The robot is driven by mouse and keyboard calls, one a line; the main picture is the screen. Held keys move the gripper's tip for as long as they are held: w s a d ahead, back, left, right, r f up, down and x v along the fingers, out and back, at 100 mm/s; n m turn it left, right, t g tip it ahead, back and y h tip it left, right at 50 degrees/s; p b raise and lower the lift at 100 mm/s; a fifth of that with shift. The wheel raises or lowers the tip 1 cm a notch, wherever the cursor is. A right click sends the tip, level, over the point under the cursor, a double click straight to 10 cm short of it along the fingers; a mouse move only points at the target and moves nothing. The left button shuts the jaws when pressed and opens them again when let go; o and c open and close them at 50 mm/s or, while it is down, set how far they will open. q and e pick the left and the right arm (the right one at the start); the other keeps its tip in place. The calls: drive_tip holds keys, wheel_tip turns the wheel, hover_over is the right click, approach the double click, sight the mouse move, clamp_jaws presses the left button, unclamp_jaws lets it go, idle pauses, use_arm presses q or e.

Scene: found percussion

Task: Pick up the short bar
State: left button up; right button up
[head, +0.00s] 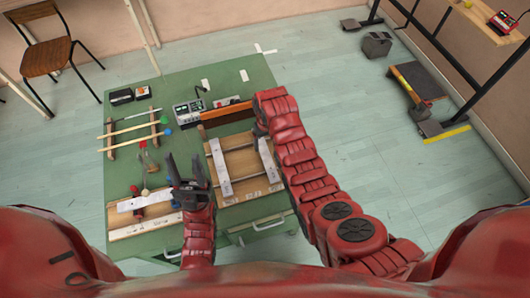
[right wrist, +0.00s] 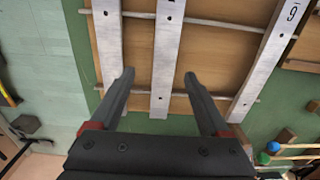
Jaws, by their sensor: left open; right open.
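Three pale metal bars lie across two rails on a wooden frame (head: 240,160). In the right wrist view they are a left bar (right wrist: 108,45), a middle bar (right wrist: 166,50) and a right bar marked 6 (right wrist: 268,60). I cannot tell surely which is the short bar. My right gripper (right wrist: 160,85) is open and empty, with the middle bar's end between its fingertips in the picture; its height above the bar is unclear. In the head view, my right arm hides part of the frame. My left gripper (head: 184,166) is open and empty, left of the frame.
A green table (head: 185,80) carries everything. A low wooden box with bars (head: 140,228) stands front left. Yellow sticks on wooden supports (head: 135,131), mallets and a grey electronic device (head: 190,108) lie farther back. A brown block (head: 226,113) stands behind the frame.

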sight(265, 153)
drive_tip(key=shift+a+f+p, duration=0.3)
drive_tip(key=shift+f+p, duration=0.45)
drive_tip(key=shift+f, duration=0.1)
drive_tip(key=shift+s+f, duration=0.1)
drive_tip(key=shift+f, duration=1.5)
clamp_jaws()
